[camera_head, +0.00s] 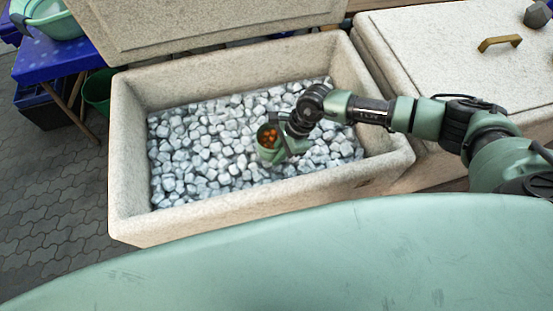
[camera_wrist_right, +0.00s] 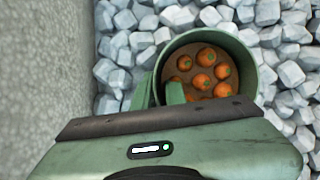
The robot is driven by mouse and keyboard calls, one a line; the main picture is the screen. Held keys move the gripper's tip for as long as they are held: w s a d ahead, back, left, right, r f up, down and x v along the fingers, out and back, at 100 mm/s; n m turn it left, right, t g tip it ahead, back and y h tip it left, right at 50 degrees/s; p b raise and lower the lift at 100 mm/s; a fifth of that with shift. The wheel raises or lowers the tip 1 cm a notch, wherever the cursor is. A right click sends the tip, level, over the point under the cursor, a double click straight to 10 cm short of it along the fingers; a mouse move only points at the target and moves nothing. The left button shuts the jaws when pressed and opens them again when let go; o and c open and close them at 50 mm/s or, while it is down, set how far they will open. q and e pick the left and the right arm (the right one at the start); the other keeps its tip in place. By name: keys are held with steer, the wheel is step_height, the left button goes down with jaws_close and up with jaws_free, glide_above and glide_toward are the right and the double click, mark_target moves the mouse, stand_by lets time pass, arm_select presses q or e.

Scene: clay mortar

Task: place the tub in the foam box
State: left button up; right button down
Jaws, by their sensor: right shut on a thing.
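The foam box (camera_head: 128,150) is a large open speckled beige box, filled with grey-white ice-like cubes (camera_head: 200,150). The tub (camera_head: 266,154) is a small green round container with orange items inside. It is inside the box's opening, at or just above the cubes; I cannot tell whether it touches them. In the right wrist view the tub (camera_wrist_right: 250,66) stands ahead of the gripper, its orange contents showing from above. My right gripper (camera_head: 284,150) is shut on the tub's near side. In the right wrist view the gripper (camera_wrist_right: 172,95) has its fingers at the rim. My left gripper is not in view.
The box's lid (camera_head: 200,25) stands open behind it. A closed box with a brass handle (camera_head: 500,42) stands at right. A blue table (camera_head: 60,58) with a green basin (camera_head: 50,22) is at left. In the right wrist view a box wall (camera_wrist_right: 45,80) is close at left.

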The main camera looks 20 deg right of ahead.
mark_target(277, 169)
step_height(277, 169, down, 5)
steer(key=shift+f, duration=0.1)
stand_by(0.3)
steer(key=shift+f, duration=0.1)
steer(key=c, duration=1.5)
jaws_free()
steer(key=shift+o, duration=0.2)
